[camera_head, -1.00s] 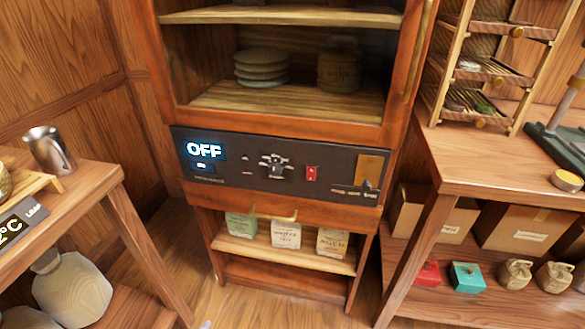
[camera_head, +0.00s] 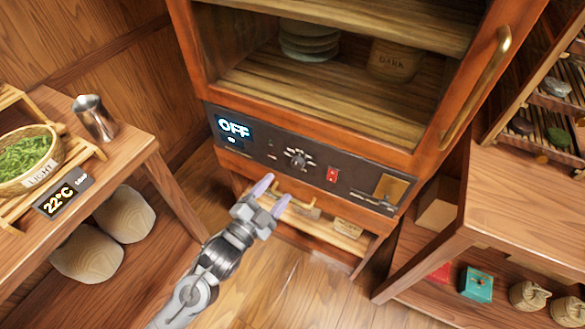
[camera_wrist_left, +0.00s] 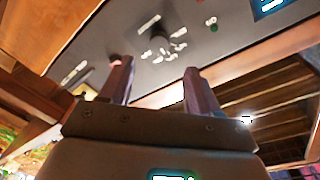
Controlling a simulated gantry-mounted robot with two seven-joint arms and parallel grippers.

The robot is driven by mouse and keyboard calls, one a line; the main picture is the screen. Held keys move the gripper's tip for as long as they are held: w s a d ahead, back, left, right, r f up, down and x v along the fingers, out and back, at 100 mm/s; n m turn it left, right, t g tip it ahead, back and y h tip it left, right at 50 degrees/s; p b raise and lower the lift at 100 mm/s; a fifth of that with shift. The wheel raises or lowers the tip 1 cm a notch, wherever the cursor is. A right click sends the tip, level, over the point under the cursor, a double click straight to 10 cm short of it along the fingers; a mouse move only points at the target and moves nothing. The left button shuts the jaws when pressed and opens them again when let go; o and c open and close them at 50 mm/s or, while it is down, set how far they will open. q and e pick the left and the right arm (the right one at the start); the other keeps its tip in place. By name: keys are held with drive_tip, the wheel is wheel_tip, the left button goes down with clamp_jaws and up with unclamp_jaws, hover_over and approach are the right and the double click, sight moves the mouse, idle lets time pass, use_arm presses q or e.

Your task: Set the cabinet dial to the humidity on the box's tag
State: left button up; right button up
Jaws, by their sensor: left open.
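The wooden cabinet has a dark control panel (camera_head: 258,148) below its glazed compartment. Its display (camera_head: 234,129) reads OFF. The dial (camera_head: 298,160) sits mid-panel with small marks around it that are too small to read. The dial also shows in the left wrist view (camera_wrist_left: 160,43), beyond my fingers. My left gripper (camera_head: 274,191) is open and empty, below and in front of the panel, apart from the dial. In the left wrist view its two fingers (camera_wrist_left: 160,82) point toward the panel. I cannot make out a humidity tag on any box. My right gripper is not in view.
A red switch (camera_head: 333,174) sits right of the dial. A brass handle (camera_head: 476,88) runs along the cabinet door. The left table holds a metal cup (camera_head: 94,118), a basket of green leaves (camera_head: 22,160) and a 22°C display (camera_head: 64,194). A right table edge stands close by.

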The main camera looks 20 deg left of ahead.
sight(295, 166)
use_arm(q)
drive_tip(key=w+b, duration=0.1)
drive_tip(key=w, duration=0.1)
drive_tip(key=w+d, duration=0.1)
drive_tip(key=w, duration=0.2)
drive_tip(key=w+b, duration=0.1)
drive_tip(key=w, duration=0.2)
drive_tip(key=shift+d+b, duration=0.3)
drive_tip(key=shift+c, duration=0.3)
